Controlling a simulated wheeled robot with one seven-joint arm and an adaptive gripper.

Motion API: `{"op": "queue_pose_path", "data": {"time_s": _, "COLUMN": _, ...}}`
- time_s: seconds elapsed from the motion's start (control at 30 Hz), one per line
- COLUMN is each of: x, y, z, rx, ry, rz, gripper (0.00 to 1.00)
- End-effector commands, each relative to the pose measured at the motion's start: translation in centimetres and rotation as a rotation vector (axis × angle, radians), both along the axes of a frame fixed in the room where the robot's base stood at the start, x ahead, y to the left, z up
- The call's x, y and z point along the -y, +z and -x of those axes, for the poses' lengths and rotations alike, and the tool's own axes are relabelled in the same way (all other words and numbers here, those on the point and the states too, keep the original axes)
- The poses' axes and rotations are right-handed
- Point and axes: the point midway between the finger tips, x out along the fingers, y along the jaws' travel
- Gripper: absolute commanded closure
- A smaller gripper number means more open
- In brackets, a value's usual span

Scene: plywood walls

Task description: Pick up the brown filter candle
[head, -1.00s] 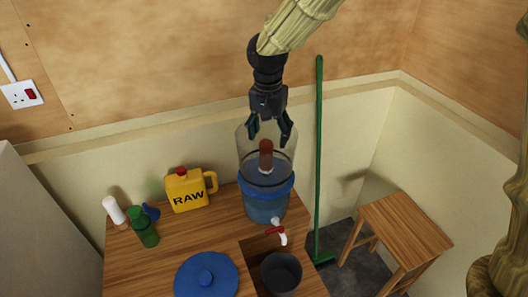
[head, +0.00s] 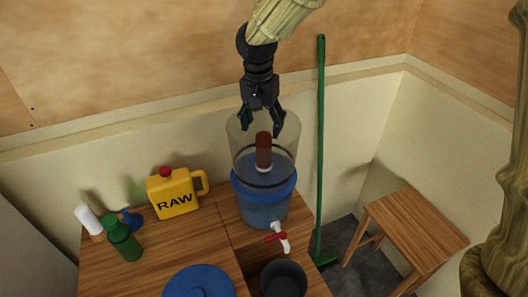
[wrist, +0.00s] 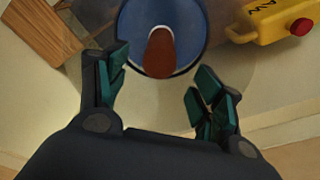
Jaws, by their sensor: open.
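The brown filter candle (head: 263,150) stands upright inside the clear upper chamber (head: 236,135) of the water filter, above its blue lower part (head: 262,205). In the wrist view the candle (wrist: 159,55) shows from above, ahead of the fingers and roughly midway between them. My gripper (head: 262,122) is open and empty, pointing down at the chamber's top, above the candle and apart from it. In the wrist view my gripper (wrist: 158,95) has its two green-padded fingers spread wide.
A yellow RAW jug (head: 174,195), a green bottle (head: 123,240) and a white cylinder (head: 88,219) stand on the table left. A blue lid (head: 200,283) and dark pot (head: 284,279) are in front. A green broom (head: 320,150) and wooden stool (head: 410,225) are right.

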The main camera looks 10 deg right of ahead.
Motion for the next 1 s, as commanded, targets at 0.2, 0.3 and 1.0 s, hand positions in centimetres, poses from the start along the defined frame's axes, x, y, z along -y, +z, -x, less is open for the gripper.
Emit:
{"op": "queue_pose_path", "data": {"time_s": 0.2, "x": -0.1, "y": -2.8, "z": -0.3, "rx": -0.005, "ry": 0.004, "rz": 0.000, "gripper": 0.33}}
{"op": "queue_pose_path", "data": {"time_s": 0.3, "x": 0.0, "y": -3.7, "z": -0.4, "rx": -0.003, "ry": 0.004, "rz": 0.000, "gripper": 0.33}}
{"op": "queue_pose_path", "data": {"time_s": 1.0, "x": 1.2, "y": -8.7, "z": -1.0, "rx": -0.002, "ry": 0.001, "rz": 0.000, "gripper": 0.33}}
